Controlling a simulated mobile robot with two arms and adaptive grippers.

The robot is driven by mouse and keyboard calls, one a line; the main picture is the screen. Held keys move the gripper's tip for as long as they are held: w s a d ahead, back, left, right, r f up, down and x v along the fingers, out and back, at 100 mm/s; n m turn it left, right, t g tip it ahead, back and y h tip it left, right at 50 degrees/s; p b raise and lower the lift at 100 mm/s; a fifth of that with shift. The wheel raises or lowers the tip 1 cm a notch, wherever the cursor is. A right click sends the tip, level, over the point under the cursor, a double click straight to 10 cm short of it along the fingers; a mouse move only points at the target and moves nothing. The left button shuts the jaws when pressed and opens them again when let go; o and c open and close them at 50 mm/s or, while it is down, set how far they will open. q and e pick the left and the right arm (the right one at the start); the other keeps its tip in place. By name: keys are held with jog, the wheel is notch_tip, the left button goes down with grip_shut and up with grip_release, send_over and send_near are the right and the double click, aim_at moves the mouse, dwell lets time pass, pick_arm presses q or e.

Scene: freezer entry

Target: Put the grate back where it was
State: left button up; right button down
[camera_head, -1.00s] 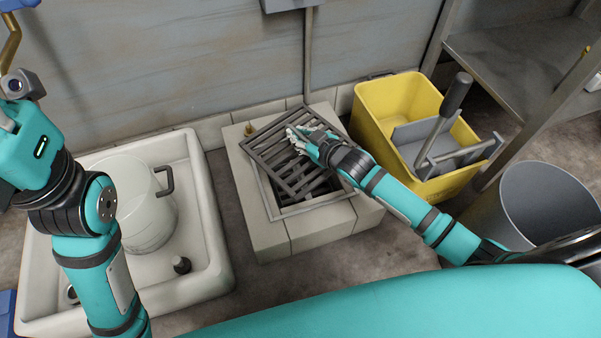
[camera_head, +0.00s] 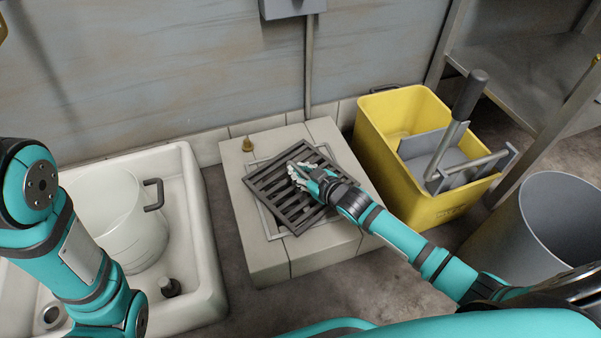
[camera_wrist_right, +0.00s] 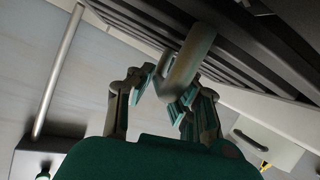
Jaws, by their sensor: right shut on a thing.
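The dark grey slatted grate (camera_head: 278,205) lies over the square drain opening in the pale tiled block. It is turned at an angle to the light metal frame (camera_head: 268,222), and its corners reach past the frame's edges. My right gripper (camera_head: 299,174) is at the grate's upper side. In the right wrist view the gripper (camera_wrist_right: 166,92) is shut on a curved pale handle (camera_wrist_right: 190,52) beneath the dark slats (camera_wrist_right: 250,52). The opening is hidden under the grate. I cannot tell whether the grate touches the frame. My left gripper is out of view; only its arm shows.
A yellow mop bucket (camera_head: 440,208) is close on the right, with a grey bin (camera_head: 550,215) beyond. A white sink (camera_head: 205,245) holding a clear pot (camera_head: 135,225) is on the left.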

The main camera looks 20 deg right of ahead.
jog(key=shift+w+r, duration=0.1)
jog(key=shift+f, duration=0.25)
jog(key=c, duration=1.3)
grip_release()
jog(key=shift+f, duration=0.15)
